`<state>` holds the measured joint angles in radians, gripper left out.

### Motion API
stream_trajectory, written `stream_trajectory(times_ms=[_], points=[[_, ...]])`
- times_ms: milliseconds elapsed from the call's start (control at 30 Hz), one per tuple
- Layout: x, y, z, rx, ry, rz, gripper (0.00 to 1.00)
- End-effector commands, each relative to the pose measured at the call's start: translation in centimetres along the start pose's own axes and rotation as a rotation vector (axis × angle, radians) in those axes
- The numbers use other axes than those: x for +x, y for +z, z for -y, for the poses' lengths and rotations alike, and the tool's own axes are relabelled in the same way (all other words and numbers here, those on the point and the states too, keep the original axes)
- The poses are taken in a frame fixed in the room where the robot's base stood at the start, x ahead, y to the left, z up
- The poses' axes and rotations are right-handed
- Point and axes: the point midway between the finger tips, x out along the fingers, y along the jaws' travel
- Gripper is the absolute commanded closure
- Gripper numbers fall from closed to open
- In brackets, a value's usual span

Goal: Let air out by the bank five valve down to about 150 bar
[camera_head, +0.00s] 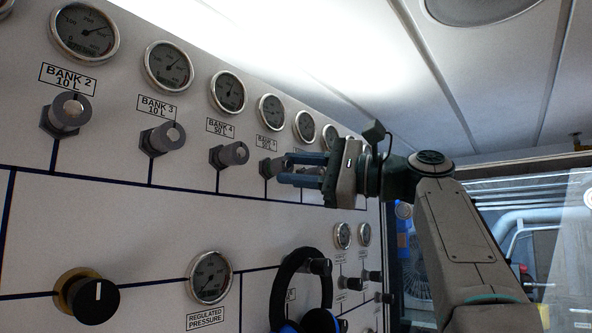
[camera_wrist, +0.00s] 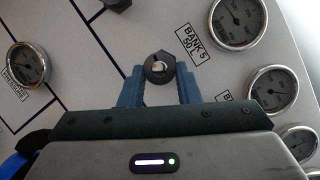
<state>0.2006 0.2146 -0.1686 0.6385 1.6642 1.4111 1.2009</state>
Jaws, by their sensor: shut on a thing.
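The bank five valve (camera_head: 265,168) is a dark knob on the white panel, under the BANK 5 label (camera_head: 266,143). In the wrist view the valve knob (camera_wrist: 160,67) sits between the two blue fingers of my gripper (camera_wrist: 160,78), with the BANK 5 50 L label (camera_wrist: 194,44) to its upper right. In the head view my gripper (camera_head: 284,168) reaches in from the right, shut on this knob and partly covering it. The bank five gauge (camera_head: 271,112) is above the label; it also shows in the wrist view (camera_wrist: 238,22). Its reading is too small to tell.
The bank four valve (camera_head: 229,154) is close on the left, with the bank three valve (camera_head: 163,138) beyond. More gauges (camera_head: 306,126) run to the right, partly behind my gripper. Below are a black ring-shaped item (camera_head: 284,287) and the regulated pressure gauge (camera_head: 210,277).

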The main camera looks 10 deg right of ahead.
Motion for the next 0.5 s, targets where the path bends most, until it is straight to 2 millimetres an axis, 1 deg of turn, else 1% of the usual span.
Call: stream_trajectory(times_ms=[200, 500], points=[[-0.03, -0.09, 0.07, -0.059, 0.024, -0.004, 0.93], [0.0, -0.02, 0.09, -0.082, 0.033, -0.005, 0.93]])
